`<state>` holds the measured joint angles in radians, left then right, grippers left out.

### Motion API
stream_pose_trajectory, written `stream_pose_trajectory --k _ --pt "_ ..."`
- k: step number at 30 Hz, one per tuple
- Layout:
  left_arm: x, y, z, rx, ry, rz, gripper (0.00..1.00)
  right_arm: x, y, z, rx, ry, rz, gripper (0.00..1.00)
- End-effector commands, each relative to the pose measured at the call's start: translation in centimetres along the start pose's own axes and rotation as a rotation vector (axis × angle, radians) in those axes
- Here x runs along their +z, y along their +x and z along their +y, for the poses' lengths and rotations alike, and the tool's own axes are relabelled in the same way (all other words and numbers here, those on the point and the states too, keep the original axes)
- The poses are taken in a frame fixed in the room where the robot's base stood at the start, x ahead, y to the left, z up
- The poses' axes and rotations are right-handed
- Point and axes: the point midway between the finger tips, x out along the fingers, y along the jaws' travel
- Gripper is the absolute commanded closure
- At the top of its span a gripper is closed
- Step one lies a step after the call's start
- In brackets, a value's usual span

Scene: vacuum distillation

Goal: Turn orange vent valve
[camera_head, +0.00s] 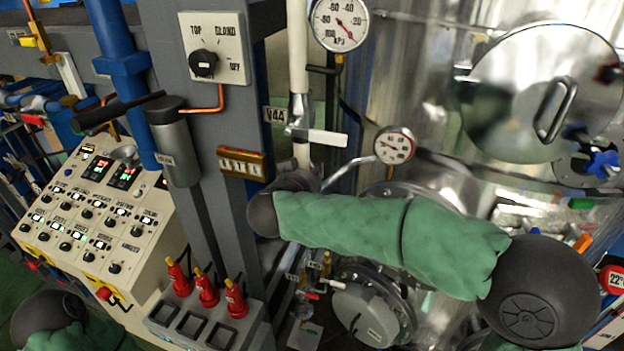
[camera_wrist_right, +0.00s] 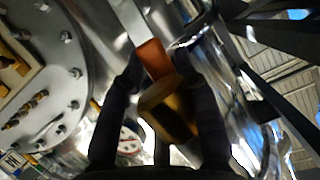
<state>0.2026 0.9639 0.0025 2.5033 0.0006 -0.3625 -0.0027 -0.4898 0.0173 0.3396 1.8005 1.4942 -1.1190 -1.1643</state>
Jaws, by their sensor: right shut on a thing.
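In the right wrist view, the orange vent valve shows as a flat orange handle (camera_wrist_right: 154,58) on a brass-coloured body (camera_wrist_right: 168,108). My right gripper (camera_wrist_right: 160,65) has its two dark fingers on either side of it and is shut on it. In the head view, my green-sleeved right arm crosses the middle, and its gripper and the valve cannot be made out there. My left arm shows only as a dark joint and green sleeve at the lower left, with its gripper out of view.
A shiny steel vessel with a round handled hatch (camera_head: 545,90) stands at the right. A white pipe with a white-handled valve (camera_head: 318,137) and a small gauge (camera_head: 394,145) are behind my arm.

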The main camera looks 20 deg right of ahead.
Motion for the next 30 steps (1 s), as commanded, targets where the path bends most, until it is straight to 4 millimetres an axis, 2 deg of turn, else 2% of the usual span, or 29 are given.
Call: stream_pose_trajectory --k 16,17,19,30 --pt "-0.01 0.00 0.00 0.000 0.000 0.000 1.00 0.03 0.02 -0.18 0.009 -0.023 0.000 1.00" --pt "-0.01 0.00 0.00 0.000 0.000 0.000 1.00 0.03 0.02 -0.18 0.009 -0.023 0.000 0.63" --pt "-0.01 0.00 0.00 0.000 0.000 0.000 1.00 0.04 0.02 -0.18 0.009 -0.023 0.000 0.43" --pt "-0.02 0.00 0.00 0.000 0.000 0.000 1.00 0.00 -0.14 -0.17 0.009 -0.022 0.001 0.43"
